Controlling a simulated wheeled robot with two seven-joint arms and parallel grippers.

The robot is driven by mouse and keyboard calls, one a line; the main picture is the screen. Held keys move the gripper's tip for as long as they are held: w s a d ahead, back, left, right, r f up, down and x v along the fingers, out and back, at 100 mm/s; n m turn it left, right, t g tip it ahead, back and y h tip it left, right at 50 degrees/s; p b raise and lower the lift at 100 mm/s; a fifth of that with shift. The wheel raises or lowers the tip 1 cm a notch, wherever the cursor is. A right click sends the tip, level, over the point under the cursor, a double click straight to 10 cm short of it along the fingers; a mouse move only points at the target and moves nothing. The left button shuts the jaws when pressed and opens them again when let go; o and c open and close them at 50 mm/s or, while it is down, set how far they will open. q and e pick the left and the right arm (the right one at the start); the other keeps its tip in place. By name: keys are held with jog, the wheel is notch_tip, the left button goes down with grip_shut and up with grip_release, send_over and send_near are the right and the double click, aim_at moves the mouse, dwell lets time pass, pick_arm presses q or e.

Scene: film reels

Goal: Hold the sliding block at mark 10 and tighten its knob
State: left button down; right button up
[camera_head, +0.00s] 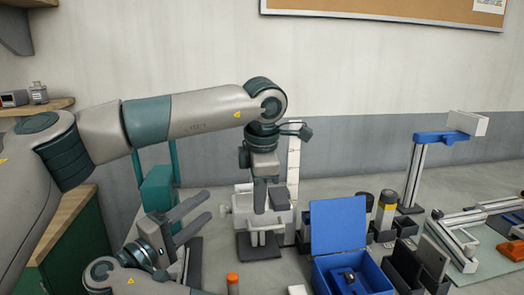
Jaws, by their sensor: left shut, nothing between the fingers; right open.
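A white scale strip (293,160) with marks stands upright at the centre; its numbers are too small to read. Beside it a pale block (243,205) sits on an upright stand with a dark base (250,250). A small pale knob-like part (224,209) sticks out on its left side. My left gripper (268,208) points down in front of the block, shut with nothing held, and hides part of it; I cannot tell whether it touches. My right gripper (200,220) is open and empty at lower left, its fingers pointing right towards the stand, apart from it.
An open blue box (338,226) with a dark item inside stands right of the stand. Dark cylinders (387,210), black holders (405,266) and a blue-topped post stand (417,175) are further right. An orange-capped bottle (232,280) stands at the front.

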pick_arm(q)
jog(key=shift+r, duration=0.3)
jog(key=c, duration=2)
grip_release()
jog(key=shift+c, duration=0.2)
jog(key=shift+r, duration=0.1)
notch_tip(320, 180, up, 12)
jog(key=s, duration=0.2)
jog(key=shift+s+d+f, duration=0.15)
jog(key=shift+d+f, duration=0.05)
jog(key=shift+o, duration=0.6)
